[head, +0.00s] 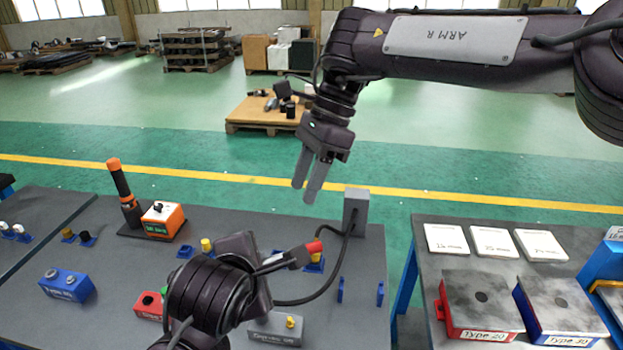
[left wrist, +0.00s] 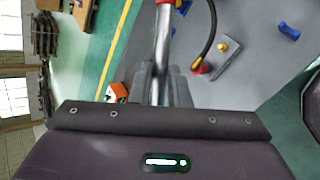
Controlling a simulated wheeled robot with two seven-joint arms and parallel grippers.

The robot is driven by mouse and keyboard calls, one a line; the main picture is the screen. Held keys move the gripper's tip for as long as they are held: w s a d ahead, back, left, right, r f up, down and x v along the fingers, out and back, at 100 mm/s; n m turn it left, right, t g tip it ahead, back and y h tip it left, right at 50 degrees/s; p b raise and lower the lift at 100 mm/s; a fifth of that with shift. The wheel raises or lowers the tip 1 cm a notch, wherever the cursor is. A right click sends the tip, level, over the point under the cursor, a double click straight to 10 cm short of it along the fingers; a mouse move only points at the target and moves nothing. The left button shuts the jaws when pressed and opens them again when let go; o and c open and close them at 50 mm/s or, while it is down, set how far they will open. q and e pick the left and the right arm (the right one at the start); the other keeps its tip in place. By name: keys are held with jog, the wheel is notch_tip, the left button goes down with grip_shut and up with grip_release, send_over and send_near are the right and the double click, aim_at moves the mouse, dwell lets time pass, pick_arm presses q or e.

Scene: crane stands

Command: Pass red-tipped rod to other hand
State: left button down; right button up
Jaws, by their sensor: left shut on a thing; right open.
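My left gripper (head: 290,261) is shut on a rod over the workbench. The rod's red tip (head: 314,247) points right in the head view. In the left wrist view, the silver rod (left wrist: 163,45) runs up from between the fingers (left wrist: 160,88), with red at the top edge. My arm hides part of the rod in the head view. My right gripper (head: 307,184) is open and empty, fingers pointing down. It appears above the red tip in the picture, clearly apart from the rod.
A grey post (head: 356,211) with a black cable stands at the bench's right end. An orange box (head: 162,220), an orange-topped tool (head: 121,185) and a blue block (head: 66,284) stand to the left. Red (head: 477,306) and blue (head: 558,310) boxes occupy the right table.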

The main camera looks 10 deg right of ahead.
jog(key=x, duration=0.7)
jog(key=s+d+x, duration=0.1)
jog(key=x, duration=0.3)
jog(key=shift+s+a+f, duration=0.1)
jog(key=shift+s+f, duration=0.05)
jog(key=shift+f, duration=0.15)
pick_arm(q)
jog(key=shift+w, duration=0.1)
jog(key=shift+d, duration=0.1)
pick_arm(e)
grip_shut()
pick_arm(q)
jog(key=c, duration=1.3)
grip_release()
